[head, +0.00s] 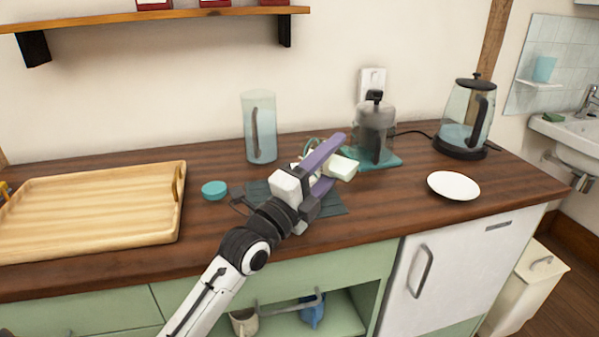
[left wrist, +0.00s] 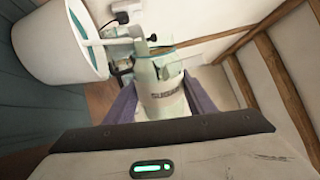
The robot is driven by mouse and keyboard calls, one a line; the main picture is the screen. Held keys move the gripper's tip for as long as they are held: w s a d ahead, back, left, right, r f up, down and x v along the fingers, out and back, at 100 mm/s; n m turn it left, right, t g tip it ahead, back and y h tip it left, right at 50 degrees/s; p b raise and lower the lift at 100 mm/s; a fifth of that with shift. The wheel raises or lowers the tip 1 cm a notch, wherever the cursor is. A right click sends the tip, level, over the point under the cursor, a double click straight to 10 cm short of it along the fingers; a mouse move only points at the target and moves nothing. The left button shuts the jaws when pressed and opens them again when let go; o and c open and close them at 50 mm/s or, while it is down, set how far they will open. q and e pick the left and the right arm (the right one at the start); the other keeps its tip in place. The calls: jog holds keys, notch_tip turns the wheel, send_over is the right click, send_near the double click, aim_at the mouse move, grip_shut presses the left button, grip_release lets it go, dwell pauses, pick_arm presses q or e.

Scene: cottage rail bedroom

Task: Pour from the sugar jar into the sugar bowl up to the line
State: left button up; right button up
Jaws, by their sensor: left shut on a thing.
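My left gripper (head: 333,160) is shut on the sugar jar (head: 343,167), a pale cream jar held above the counter and tilted in the head view. The left wrist view shows the sugar jar (left wrist: 165,88) between the purple fingers, with dark lettering on its side. A white round vessel (left wrist: 45,68), seemingly the sugar bowl, stands beside the jar in that view. In the head view my gripper mostly hides what is behind it, so the bowl and its line cannot be made out. My right gripper is not in view.
A dark slatted mat (head: 328,205) lies under my gripper, with a teal lid (head: 214,190) to its left. A wooden tray (head: 90,215) fills the left. A glass pitcher (head: 260,128), a French press (head: 374,125), a kettle (head: 466,115) and a white plate (head: 453,186) stand around.

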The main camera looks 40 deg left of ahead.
pick_arm(q)
jog(key=shift+r+n, duration=0.1)
jog(key=shift+n, duration=0.3)
jog(key=shift+p, duration=0.3)
jog(key=shift+a+r+n, duration=0.1)
jog(key=shift+r+n, duration=0.05)
jog(key=shift+n, duration=0.25)
